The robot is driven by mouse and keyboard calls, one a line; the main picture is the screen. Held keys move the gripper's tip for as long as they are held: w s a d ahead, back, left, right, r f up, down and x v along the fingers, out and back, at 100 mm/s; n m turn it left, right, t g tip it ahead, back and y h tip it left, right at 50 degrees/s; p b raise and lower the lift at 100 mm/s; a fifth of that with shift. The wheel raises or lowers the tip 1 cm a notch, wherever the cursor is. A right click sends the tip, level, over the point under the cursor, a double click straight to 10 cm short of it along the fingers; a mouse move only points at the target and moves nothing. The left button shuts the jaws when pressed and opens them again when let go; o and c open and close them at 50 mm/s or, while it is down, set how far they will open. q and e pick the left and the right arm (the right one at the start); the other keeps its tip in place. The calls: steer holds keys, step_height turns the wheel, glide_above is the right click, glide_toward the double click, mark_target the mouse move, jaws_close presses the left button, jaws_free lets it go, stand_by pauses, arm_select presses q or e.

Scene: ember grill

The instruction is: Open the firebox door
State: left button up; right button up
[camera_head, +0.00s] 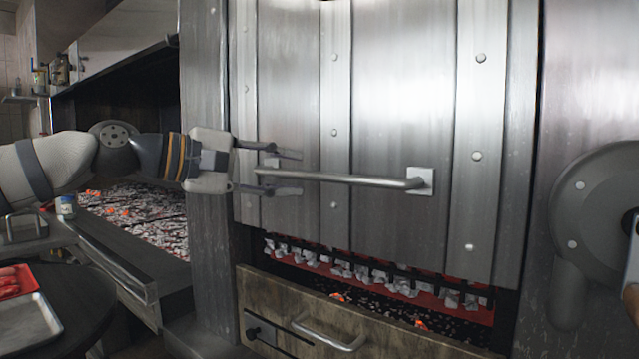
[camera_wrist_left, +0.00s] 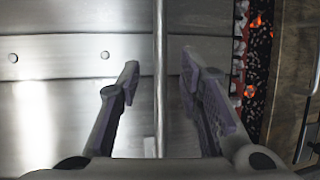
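The firebox door (camera_head: 400,110) is a tall riveted steel panel in the middle of the head view. A horizontal bar handle (camera_head: 345,178) runs across its lower part, with a square mount (camera_head: 420,181) at its right end. My left gripper (camera_head: 300,172) is open at the left part of the handle, one finger above the bar and one below. In the left wrist view the bar (camera_wrist_left: 160,40) runs between the two spread fingers, with space on both sides. Contact with the bar is not visible. My right gripper is not in view.
Glowing embers (camera_head: 400,285) show in a gap below the door. Under it is a drawer (camera_head: 300,305) with its own handle. An open ember bed (camera_head: 140,215) lies left, with a tray (camera_head: 25,325) in front. A round grey wheel housing (camera_head: 590,210) stands at right.

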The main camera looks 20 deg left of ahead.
mark_target(311, 175)
arm_select(q)
steer(key=x, duration=0.6)
steer(key=shift+f, duration=0.1)
jaws_close()
